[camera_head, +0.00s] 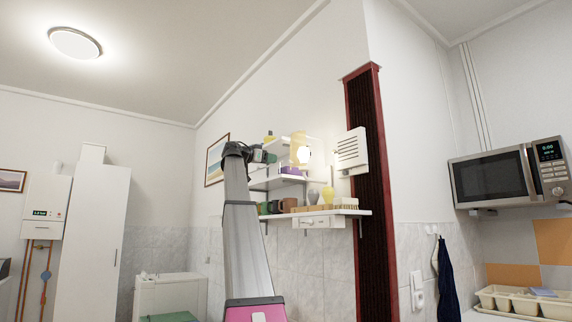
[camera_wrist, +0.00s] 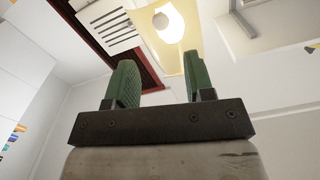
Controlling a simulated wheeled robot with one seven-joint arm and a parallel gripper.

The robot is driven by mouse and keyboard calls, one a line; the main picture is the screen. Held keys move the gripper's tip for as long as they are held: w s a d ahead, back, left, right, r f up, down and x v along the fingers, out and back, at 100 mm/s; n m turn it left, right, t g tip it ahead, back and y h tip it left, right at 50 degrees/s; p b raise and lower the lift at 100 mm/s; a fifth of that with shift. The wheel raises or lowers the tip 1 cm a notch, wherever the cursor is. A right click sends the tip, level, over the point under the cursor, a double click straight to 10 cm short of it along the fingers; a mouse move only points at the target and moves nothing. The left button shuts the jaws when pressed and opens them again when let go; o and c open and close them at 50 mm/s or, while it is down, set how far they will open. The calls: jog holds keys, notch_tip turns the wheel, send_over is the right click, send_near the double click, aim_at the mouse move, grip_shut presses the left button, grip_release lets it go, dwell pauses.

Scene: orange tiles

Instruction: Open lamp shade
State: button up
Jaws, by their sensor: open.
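A lit lamp with a round white bulb and a pale yellow panel (camera_head: 299,150) is above the wall shelves, left of the dark red post. In the wrist view the yellow panel (camera_wrist: 143,20) is beyond my fingertips, partly behind the right finger. A white slatted panel (camera_head: 352,152) is just right of the lamp; it also shows at the upper left of the wrist view (camera_wrist: 106,22). I cannot tell which panel is the lamp shade. My gripper (camera_wrist: 159,76) is open, with green fingers apart and nothing between them. In the head view my gripper is small and dark, left of the lamp.
White shelves (camera_head: 340,212) below the lamp carry mugs, a yellow vase, a brush and other small items. The dark red post (camera_head: 371,230) stands right of the shelves. A framed picture (camera_head: 217,160) hangs left; a microwave (camera_head: 508,174) is far right.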

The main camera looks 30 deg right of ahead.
aim_at(288, 162)
jog(key=d, duration=0.6)
jog(key=w+d, duration=0.1)
jog(key=d, duration=0.2)
jog(key=shift+d, duration=0.35)
jog(key=shift+s, duration=0.1)
grip_shut()
